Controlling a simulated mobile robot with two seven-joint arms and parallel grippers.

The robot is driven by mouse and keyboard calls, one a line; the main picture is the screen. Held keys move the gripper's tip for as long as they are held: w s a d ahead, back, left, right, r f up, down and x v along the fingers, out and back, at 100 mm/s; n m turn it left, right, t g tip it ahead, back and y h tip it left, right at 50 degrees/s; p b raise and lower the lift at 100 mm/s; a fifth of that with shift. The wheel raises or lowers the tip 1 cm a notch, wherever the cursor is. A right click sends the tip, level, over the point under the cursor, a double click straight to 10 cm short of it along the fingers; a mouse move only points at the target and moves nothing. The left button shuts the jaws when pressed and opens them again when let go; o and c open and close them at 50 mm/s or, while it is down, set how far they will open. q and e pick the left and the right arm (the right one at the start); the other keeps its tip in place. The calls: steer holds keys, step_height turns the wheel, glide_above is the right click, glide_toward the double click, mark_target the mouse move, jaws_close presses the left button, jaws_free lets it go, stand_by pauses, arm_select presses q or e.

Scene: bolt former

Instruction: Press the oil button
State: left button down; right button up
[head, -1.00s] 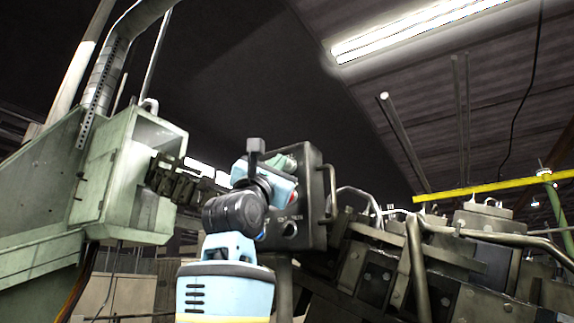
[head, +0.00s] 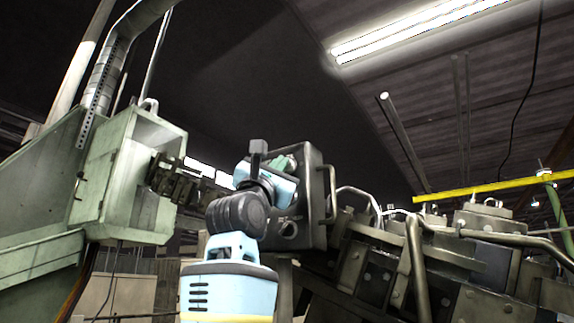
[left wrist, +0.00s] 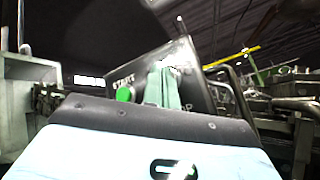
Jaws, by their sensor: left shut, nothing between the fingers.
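The dark control box (head: 315,175) stands in the middle of the head view, its face partly covered by my left arm. In the left wrist view, its panel (left wrist: 190,60) shows a green button (left wrist: 125,94) under the word START. Part of another label, ending in P, shows right of my fingers. I cannot make out an oil button; part of the panel is hidden behind my gripper. My left gripper (head: 284,163) is close in front of the panel, shut and empty. Its pale green fingers (left wrist: 164,72) point at the panel right of the green button. Contact cannot be told.
A pale green cabinet (head: 112,185) stands left of the box, with a dark jointed part (head: 180,182) reaching from it toward my arm. Bent metal pipes (head: 412,260) and heavy machinery fill the right. A yellow bar (head: 490,186) crosses at the far right.

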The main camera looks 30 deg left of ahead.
arm_select(q)
steer(key=shift+w, duration=0.2)
steer(key=shift+s, duration=0.1)
stand_by(0.5)
steer(key=shift+s, duration=0.7)
steer(key=shift+s, duration=0.1)
steer(key=s, duration=0.4)
steer(key=shift+s+a, duration=0.2)
steer(key=shift+s, duration=0.2)
steer(key=shift+f, duration=0.1)
stand_by(0.7)
